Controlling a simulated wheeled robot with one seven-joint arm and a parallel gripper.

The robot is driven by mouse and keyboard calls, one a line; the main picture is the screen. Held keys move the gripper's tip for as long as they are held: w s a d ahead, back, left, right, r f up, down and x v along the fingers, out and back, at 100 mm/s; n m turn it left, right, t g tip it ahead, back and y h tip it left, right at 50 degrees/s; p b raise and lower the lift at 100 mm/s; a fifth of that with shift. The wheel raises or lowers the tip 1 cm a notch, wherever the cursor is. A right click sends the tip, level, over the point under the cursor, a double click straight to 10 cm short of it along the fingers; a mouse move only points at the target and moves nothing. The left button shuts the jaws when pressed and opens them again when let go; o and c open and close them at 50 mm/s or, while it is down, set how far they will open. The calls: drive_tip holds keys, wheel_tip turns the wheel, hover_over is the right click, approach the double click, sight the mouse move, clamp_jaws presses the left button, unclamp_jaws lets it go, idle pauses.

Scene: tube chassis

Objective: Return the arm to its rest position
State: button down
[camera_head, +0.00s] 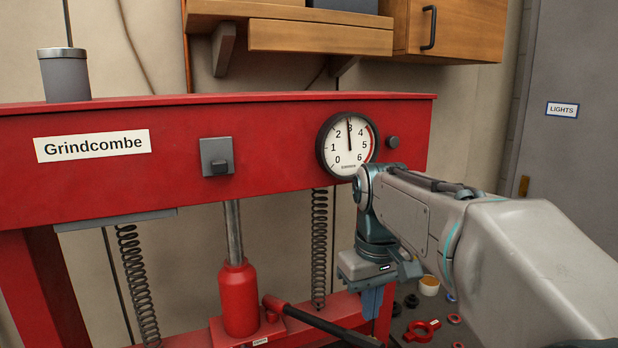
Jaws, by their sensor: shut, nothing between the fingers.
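My arm (430,215) reaches in from the lower right, bent, with its wrist in front of the right end of a red press frame labelled Grindcombe (260,112). My gripper (372,302) hangs below the wrist, pointing down, with its fingers shut and nothing between them. It is in front of the press's lower red beam in the picture. I cannot tell how far apart the two are.
A round gauge (348,146) with its needle near 3 sits just left of my wrist. A red bottle jack (238,300) and its black-gripped handle (318,322) are below left. Rings and small parts (422,330) lie lower right. A wooden cabinet (455,28) hangs above.

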drive_tip(key=s+f+m+t+b, duration=0.3)
drive_tip(key=s+f+b, duration=0.2)
drive_tip(key=s+f, duration=0.7)
wheel_tip(320, 180, down, 4)
drive_tip(key=shift+s, duration=0.35)
idle(1.3)
